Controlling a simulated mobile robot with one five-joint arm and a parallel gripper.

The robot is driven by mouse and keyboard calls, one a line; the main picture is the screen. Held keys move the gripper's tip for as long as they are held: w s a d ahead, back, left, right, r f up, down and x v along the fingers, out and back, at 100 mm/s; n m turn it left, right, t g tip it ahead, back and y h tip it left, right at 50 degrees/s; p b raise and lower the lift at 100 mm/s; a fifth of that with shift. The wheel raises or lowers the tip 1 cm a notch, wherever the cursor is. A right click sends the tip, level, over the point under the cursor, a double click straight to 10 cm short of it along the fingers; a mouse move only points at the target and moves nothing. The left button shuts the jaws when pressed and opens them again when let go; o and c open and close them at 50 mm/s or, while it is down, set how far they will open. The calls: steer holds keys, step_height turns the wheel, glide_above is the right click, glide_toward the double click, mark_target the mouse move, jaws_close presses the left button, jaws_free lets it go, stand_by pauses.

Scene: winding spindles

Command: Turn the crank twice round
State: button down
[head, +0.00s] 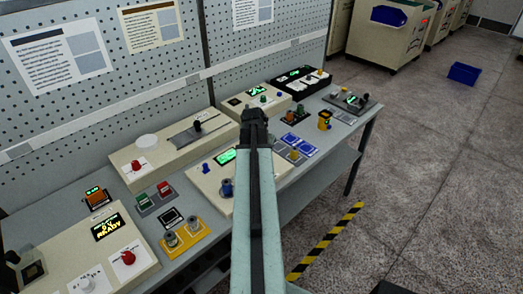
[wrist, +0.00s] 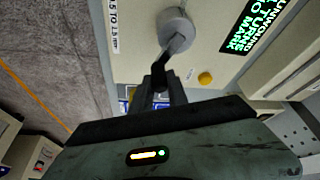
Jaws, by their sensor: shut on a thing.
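The crank shows in the wrist view, with a round grey hub (wrist: 176,27) on a cream panel (wrist: 130,60) and a short dark arm (wrist: 178,46) reaching down and left from the hub. My gripper (wrist: 160,78) is shut on the crank's handle end, and its fingers hide most of the handle. In the head view my gripper (head: 254,118) is over the bench, and my arm hides the crank. A display (wrist: 257,24) with green text, partly cut off, sits right of the hub. A yellow button (wrist: 205,78) is on the same panel.
The bench (head: 330,140) carries several other devices: a cream box with a slider (head: 185,140), a yellow two-knob block (head: 184,238), and a panel reading READY (head: 108,228). A pegboard wall (head: 100,95) stands behind. Open floor (head: 430,170) lies to the right.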

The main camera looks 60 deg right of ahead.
steer(key=m, duration=0.1)
steer(key=s+a+m+g, duration=0.1)
steer(key=m, duration=0.1)
steer(key=shift+a+m+g, duration=0.2)
steer(key=shift+m+g, duration=0.1)
steer(key=m, duration=0.1)
steer(key=a+m, duration=0.1)
steer(key=shift+s+m+g+y, duration=0.2)
steer(key=shift+m+g+y, duration=0.2)
steer(key=m, duration=0.1)
steer(key=a+m+g, duration=0.1)
steer(key=m, duration=0.1)
steer(key=shift+a+y, duration=0.2)
steer(key=shift+y, duration=0.1)
steer(key=shift+a+m+g+y, duration=0.25)
steer(key=shift+a+m, duration=0.1)
steer(key=shift+m, duration=0.55)
steer(key=shift+a+m+g+y, duration=0.15)
steer(key=shift+a+m+y, duration=0.15)
steer(key=shift+m, duration=0.6)
steer(key=shift+a, duration=0.1)
steer(key=c, duration=1.3)
jaws_free()
